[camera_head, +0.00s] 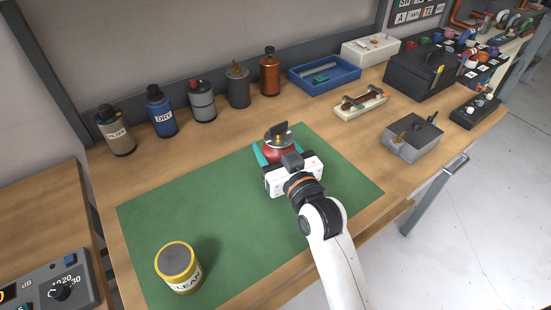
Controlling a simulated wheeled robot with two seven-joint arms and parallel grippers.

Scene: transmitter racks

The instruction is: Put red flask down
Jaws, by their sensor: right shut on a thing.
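The red flask (277,149) has a red body with a grey top and a dark upright piece on it. It is at the far part of the green mat (190,230). My right gripper (278,152) is shut on the red flask, with a teal finger showing at its left side. The white gripper body hides the flask's near side and base, so I cannot tell whether it touches the mat. My left gripper is not in view.
A yellow-rimmed tin (178,267) stands at the mat's near left. Several flasks, including a blue one (161,111) and an orange one (270,72), line the back. A blue tray (324,74) and a grey box (411,140) lie to the right. The mat's middle is clear.

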